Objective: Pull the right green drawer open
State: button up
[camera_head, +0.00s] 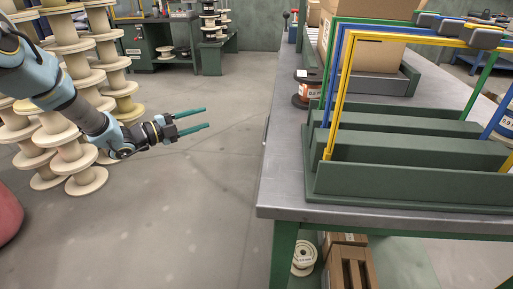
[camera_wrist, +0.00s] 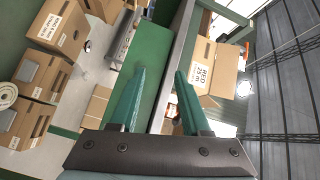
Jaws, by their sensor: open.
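My gripper (camera_head: 206,117) is open and empty, with two green fingers pointing right. In the head view it hangs over the floor, left of the workbench (camera_head: 285,190) and apart from it. In the wrist view the open fingers (camera_wrist: 160,72) frame a green surface (camera_wrist: 155,95) beside a grey strip; I cannot tell whether it is a drawer front or another part of the bench. A thin dark piece (camera_head: 266,130), perhaps a handle, shows at the bench's left edge. No right green drawer can be made out for certain, and the side under the bench top is mostly hidden.
Stacks of pale spools (camera_head: 75,140) stand at the left behind my arm. A green rack (camera_head: 400,185) with blue, yellow and green frames, a copper spool (camera_head: 308,88) and a carton (camera_head: 365,50) are on the bench. Floor between the spools and bench is clear.

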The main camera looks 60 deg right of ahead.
aim_at(266, 128)
jog(key=s+f+m+g+y+b, duration=0.1)
jog(key=s+f+m+g, duration=0.15)
jog(key=s, duration=0.35)
jog(key=s+f+m+g+y+b, duration=0.1)
jog(key=s+f+m+g, duration=0.1)
jog(key=s+m+g, duration=0.3)
jog(key=shift+n+t, duration=0.35)
jog(key=shift+n, duration=0.2)
jog(key=p+x, duration=0.1)
jog(key=x, duration=1)
jog(key=shift+s+a+f, duration=0.15)
jog(key=shift+a, duration=0.05)
grip_shut()
